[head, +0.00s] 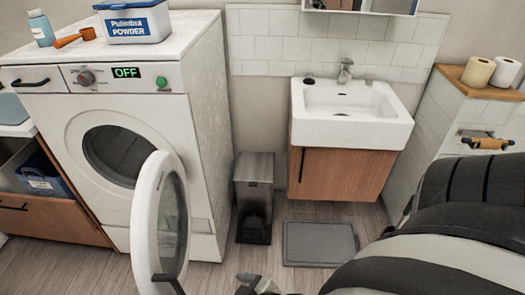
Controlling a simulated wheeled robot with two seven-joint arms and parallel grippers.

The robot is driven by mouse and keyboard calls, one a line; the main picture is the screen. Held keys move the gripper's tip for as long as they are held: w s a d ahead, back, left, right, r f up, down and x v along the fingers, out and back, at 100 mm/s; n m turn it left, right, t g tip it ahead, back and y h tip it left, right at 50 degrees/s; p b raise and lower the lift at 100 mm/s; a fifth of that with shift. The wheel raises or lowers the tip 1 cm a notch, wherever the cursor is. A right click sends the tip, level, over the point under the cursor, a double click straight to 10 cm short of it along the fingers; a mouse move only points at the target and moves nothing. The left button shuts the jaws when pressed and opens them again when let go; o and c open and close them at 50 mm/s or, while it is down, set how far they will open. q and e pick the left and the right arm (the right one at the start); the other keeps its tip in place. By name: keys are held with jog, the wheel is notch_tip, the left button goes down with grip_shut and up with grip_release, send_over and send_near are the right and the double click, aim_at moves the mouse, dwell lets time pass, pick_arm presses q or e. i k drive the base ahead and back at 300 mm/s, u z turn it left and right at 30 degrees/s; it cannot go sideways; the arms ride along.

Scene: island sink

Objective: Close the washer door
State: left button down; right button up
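The white washer (130,80) stands at the left with its display reading OFF. Its round door (160,222) is swung wide open toward me, with a white rim and a dark glass centre. The drum opening (115,152) shows behind it. A dark handle (168,283) sits on the door's lower edge. My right arm comes in from the right, and what looks like its gripper (258,285) is at the bottom edge, right of the door and apart from it. It is partly cut off, so its opening is unclear. My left gripper is out of view.
A metal pedal bin (254,190) stands right of the washer. A sink (350,115) on a wooden cabinet (340,174) is beyond, with a grey mat (320,243) below. A powder box (134,22) and a bottle (41,28) stand on the washer. Floor between door and mat is partly clear.

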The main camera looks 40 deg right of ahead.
aim_at(150, 280)
jog(key=z, duration=0.6)
jog(key=k, duration=0.5)
jog(key=u, duration=2.55)
jog(key=k, duration=1.45)
jog(key=z, duration=1.75)
jog(key=i, duration=0.95)
jog(key=u, duration=0.05)
